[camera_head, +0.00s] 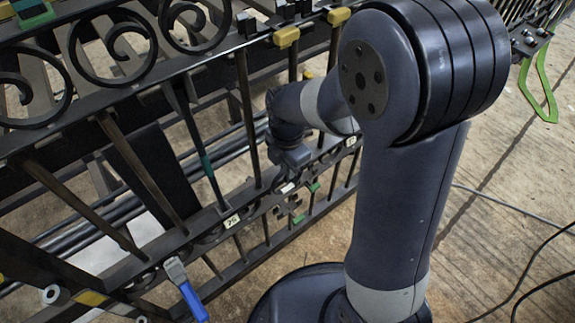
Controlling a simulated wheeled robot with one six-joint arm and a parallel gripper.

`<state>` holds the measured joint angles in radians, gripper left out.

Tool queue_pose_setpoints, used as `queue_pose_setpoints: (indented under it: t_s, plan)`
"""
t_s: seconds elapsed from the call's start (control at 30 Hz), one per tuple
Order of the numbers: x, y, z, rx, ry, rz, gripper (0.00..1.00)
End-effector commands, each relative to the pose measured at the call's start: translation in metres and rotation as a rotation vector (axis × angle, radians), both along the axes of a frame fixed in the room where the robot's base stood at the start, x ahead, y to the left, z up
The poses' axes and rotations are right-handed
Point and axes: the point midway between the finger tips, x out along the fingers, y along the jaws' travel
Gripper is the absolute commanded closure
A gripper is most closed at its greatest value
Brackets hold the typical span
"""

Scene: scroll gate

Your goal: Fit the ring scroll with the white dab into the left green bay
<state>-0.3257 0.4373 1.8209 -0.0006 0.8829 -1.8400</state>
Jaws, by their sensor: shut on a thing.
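My gripper (287,180) is at the far side of my arm, low at the gate's lower band. It is shut on a dark piece that is mostly hidden by the jaws. A small white patch (287,188) shows just under the jaws, which fits the white dab of the ring scroll. Small green marks (314,187) and (298,218) sit on the lower band close to the gripper, right and below. I cannot tell which bay they bound, or whether the piece touches the gate.
The dark gate (128,155) runs diagonally with bars and large scrolls (112,45) along its top. Yellow blocks (286,37) sit on its top rail. A blue-handled brush (187,290) hangs lower left. A white tag (231,221) is on the lower rail. Cables (510,205) lie at right.

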Motion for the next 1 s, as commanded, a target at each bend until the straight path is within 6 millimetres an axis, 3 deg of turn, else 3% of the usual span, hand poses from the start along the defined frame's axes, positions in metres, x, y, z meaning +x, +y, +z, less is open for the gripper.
queue_pose_setpoints:
  t_s: [1.0]
  plan:
    - [0.000,0.000,-0.063,-0.001,0.001,-0.001,1.00]
